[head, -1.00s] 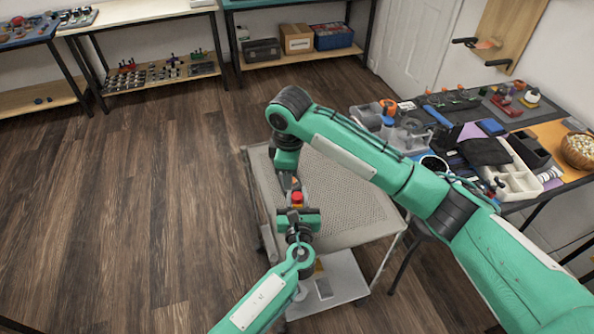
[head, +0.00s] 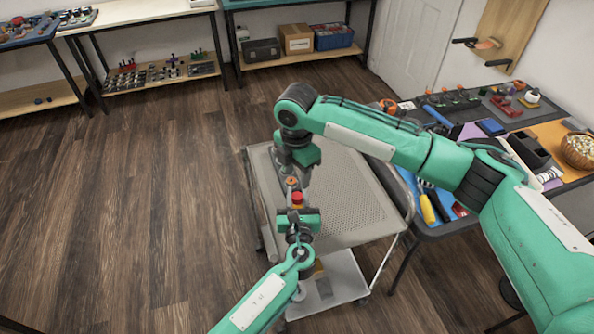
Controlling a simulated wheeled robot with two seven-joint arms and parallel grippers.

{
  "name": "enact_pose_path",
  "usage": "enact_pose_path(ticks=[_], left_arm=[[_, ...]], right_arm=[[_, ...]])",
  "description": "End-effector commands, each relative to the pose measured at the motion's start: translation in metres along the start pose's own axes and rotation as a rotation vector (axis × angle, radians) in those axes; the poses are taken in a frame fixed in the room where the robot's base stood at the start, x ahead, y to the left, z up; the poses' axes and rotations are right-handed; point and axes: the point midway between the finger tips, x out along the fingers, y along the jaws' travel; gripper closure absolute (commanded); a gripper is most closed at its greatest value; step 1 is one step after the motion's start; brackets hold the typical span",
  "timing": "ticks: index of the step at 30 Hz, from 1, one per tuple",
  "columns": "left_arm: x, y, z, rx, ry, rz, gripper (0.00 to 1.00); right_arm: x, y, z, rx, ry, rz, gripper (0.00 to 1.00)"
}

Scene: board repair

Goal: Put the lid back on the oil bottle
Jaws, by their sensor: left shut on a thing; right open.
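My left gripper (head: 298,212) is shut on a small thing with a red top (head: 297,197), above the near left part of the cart. Most of that thing is hidden by the gripper; it may be the oil bottle, but it is too small to tell. A small orange round piece (head: 292,181) shows just beyond the red top; I cannot tell whether it is the lid or whether the two touch. My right gripper (head: 295,172) is open, pointing down just beyond the orange piece, with its fingers close to it.
The grey perforated cart top (head: 345,195) is clear to the right of my grippers. Wooden floor lies open at left.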

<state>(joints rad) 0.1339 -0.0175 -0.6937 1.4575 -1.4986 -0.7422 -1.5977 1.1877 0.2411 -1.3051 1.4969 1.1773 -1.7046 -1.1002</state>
Motion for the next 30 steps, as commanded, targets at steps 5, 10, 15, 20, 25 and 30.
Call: enact_pose_path(ticks=[5, 10, 15, 20, 25, 30], left_arm=[[-0.002, 0.001, -0.006, 0.003, 0.009, 0.001, 1.00], [-0.002, 0.001, -0.006, 0.003, 0.009, 0.000, 1.00], [-0.002, 0.001, -0.006, 0.003, 0.009, 0.000, 1.00], [-0.002, 0.001, -0.006, 0.003, 0.009, 0.000, 1.00], [-0.002, 0.001, -0.006, 0.003, 0.009, 0.000, 1.00], [-0.002, 0.001, -0.006, 0.003, 0.010, 0.000, 1.00]], right_arm=[[0.012, 0.000, 0.000, 0.001, 0.001, -0.001, 0.57], [0.038, 0.000, 0.000, 0.002, 0.001, -0.002, 0.57], [0.063, 0.000, 0.000, 0.002, -0.001, -0.001, 0.57], [0.077, 0.000, 0.000, 0.002, 0.000, -0.001, 0.57], [0.081, 0.000, 0.000, 0.002, 0.000, 0.000, 0.57], [0.081, 0.000, 0.000, 0.002, 0.000, 0.001, 0.57]])
